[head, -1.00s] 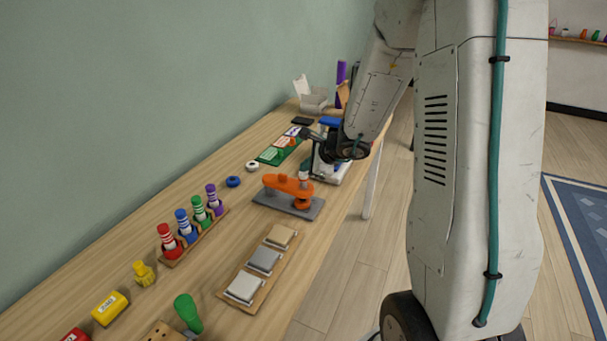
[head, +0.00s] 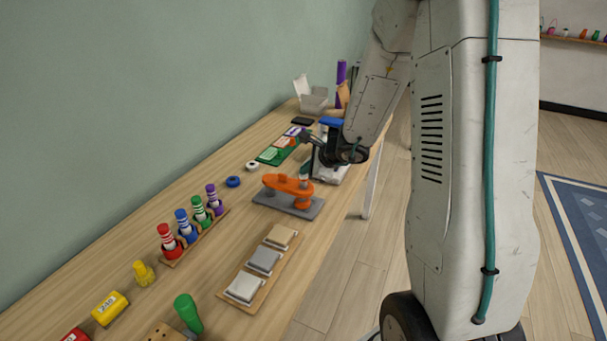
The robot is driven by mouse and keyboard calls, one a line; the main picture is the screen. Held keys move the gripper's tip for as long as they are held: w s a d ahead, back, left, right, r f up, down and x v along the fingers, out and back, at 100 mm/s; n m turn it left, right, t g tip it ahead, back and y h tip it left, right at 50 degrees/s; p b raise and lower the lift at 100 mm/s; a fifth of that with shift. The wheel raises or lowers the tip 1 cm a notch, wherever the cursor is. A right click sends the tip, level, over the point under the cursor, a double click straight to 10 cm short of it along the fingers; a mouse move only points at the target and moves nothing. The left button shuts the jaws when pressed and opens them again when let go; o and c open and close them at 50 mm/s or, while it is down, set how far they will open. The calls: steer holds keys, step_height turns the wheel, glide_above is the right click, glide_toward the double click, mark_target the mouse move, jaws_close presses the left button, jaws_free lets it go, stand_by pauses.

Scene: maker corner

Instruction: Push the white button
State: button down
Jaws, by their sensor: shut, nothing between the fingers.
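The white button (head: 244,288) is a square pad at the near end of a wooden strip (head: 262,284) on the workbench. A grey pad (head: 263,262) and a tan pad (head: 280,237) sit beyond it on the same strip. My gripper (head: 308,140) is small and dark in the head view, farther along the bench, beyond the orange clamp. It is shut and empty, well apart from the white button. My arm partly hides a white and blue device behind the gripper.
An orange clamp on a grey base (head: 289,204) stands between the strip and my gripper. A green-handled tool (head: 187,312) and a yellow block (head: 110,308) lie at the near end. The bench's right edge runs beside the strip.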

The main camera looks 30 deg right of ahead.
steer(key=shift+r, duration=0.95)
steer(key=shift+r, duration=2.55)
